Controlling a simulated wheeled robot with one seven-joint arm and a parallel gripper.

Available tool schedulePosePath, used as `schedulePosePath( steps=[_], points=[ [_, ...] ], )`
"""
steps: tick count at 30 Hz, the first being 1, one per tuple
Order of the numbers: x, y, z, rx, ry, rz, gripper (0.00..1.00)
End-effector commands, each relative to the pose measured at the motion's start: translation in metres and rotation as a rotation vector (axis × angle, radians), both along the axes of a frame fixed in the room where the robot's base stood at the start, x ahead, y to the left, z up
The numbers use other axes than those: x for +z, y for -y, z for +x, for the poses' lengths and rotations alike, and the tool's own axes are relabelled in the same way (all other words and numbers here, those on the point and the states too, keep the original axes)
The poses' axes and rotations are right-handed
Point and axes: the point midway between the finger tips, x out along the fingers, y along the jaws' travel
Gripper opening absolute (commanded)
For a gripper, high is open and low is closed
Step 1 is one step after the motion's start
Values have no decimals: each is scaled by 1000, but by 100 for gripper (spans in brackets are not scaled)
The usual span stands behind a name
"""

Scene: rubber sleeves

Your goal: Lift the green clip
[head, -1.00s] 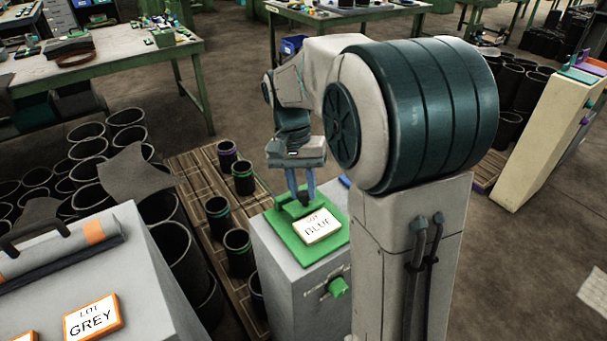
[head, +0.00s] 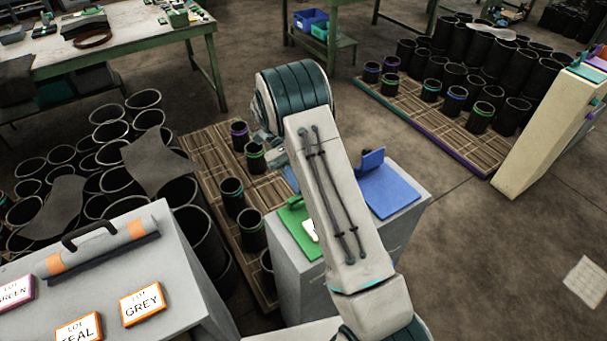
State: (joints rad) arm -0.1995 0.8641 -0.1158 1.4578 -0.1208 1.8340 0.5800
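A green upright clip-like block (head: 295,203) stands at the back of a flat green plate (head: 286,226) on top of a grey cabinet. My arm covers the right part of this plate and most of a white card on it. My gripper (head: 290,178) is just behind and above the green block, largely hidden by my arm. Only a bit of bluish finger shows, so I cannot tell whether it touches the block or how its fingers stand.
A blue plate (head: 395,192) with a blue upright block (head: 372,160) lies right of my arm on the same cabinet. A nearer grey cabinet at left holds a roll with a handle (head: 98,248) and lot cards (head: 142,304). Pallets (head: 215,150) of black sleeves stand behind.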

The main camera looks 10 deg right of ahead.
Motion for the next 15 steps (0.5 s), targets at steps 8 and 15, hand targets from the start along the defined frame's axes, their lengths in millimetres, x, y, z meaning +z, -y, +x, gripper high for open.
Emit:
schedulePosePath(
  steps=[8, 15],
  points=[
    [-4, -2, 7, 0, -127, -42, 2],
    [-6, -3, 10, 0, -172, -56, 2]
  ],
)
